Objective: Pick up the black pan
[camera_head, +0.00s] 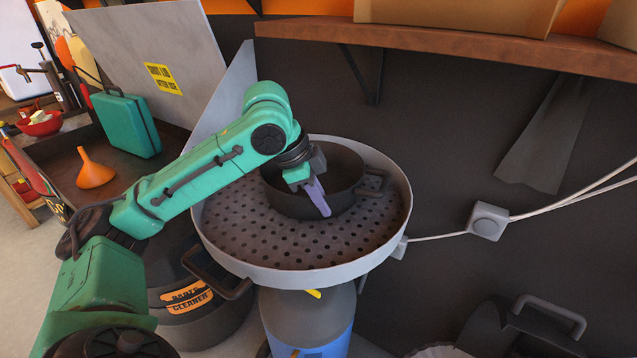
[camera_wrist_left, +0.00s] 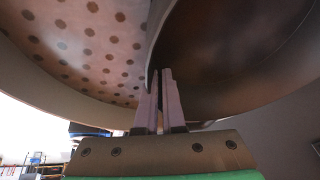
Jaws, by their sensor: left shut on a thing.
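The black pan (camera_head: 345,166) is in the round perforated basin (camera_head: 225,232) in the head view. It has a side handle at its right. My left gripper (camera_head: 322,204) reaches over the pan's near side, its fingers pointing down at the rim. In the left wrist view the pan (camera_wrist_left: 225,60) fills the upper right. There the fingers (camera_wrist_left: 160,78) are close together with the pan's wall edge between them. Whether the pan touches the basin floor cannot be told. My right gripper is not in view.
A parts cleaner drum (camera_head: 190,300) stands below left of the basin. An orange funnel (camera_head: 95,168) and a teal case (camera_head: 127,122) are on the left bench. A wooden shelf (camera_head: 450,42) hangs above. A cable box (camera_head: 488,221) is on the right wall.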

